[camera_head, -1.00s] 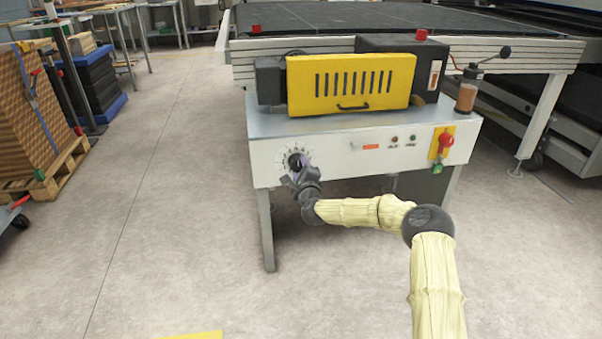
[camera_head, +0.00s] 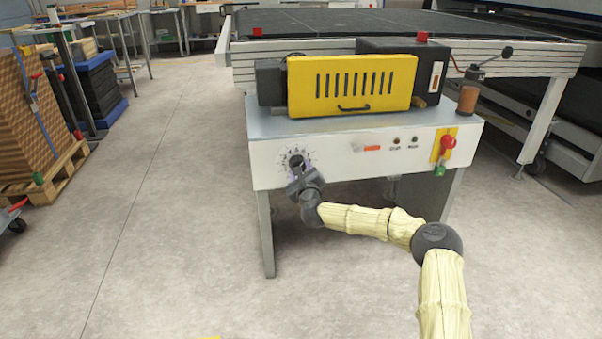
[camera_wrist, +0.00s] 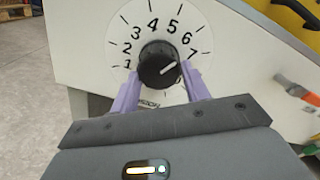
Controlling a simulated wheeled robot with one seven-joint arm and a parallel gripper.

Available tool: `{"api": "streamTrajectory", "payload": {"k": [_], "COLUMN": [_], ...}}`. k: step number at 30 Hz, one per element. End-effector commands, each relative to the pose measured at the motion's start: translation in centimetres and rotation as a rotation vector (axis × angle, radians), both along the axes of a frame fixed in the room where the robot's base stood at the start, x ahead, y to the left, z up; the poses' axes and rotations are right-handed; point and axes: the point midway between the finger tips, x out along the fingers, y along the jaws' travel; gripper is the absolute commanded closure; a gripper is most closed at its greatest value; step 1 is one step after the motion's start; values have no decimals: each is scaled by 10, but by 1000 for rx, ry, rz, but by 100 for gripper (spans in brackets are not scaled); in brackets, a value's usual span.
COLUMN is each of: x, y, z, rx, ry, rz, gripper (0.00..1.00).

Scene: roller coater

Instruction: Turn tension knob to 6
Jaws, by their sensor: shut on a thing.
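The black tension knob (camera_wrist: 158,66) sits on a round white dial (camera_wrist: 124,38) numbered 1 to 7. Its white pointer line aims right and slightly up, around the 6 and 7 marks; I cannot tell exactly where. My gripper (camera_wrist: 160,86) has its two purple fingers on either side of the knob's lower part, shut on it. In the head view my gripper (camera_head: 297,172) is at the dial (camera_head: 284,155) on the left of the machine's white front panel, and it partly hides the knob.
The white panel (camera_head: 340,165) also carries indicator lights and a red emergency button (camera_head: 447,142) on a yellow plate to the right. A yellow slotted guard (camera_head: 350,85) stands on top. A pallet of boards (camera_head: 30,110) stands far left. The floor before the machine is clear.

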Motion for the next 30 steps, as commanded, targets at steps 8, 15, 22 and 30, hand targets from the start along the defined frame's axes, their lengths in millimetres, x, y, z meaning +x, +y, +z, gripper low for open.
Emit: {"api": "streamTrajectory", "payload": {"k": [8,15,22,30], "x": [0,0,-2,-23], "y": [-1,0,-1,-7], "z": [-4,-2,-1,1], "rx": [-2,-2,-3,-3], "ry": [6,3,2,2], "rz": [-2,0,1,2], "gripper": [50,32,32,32]}}
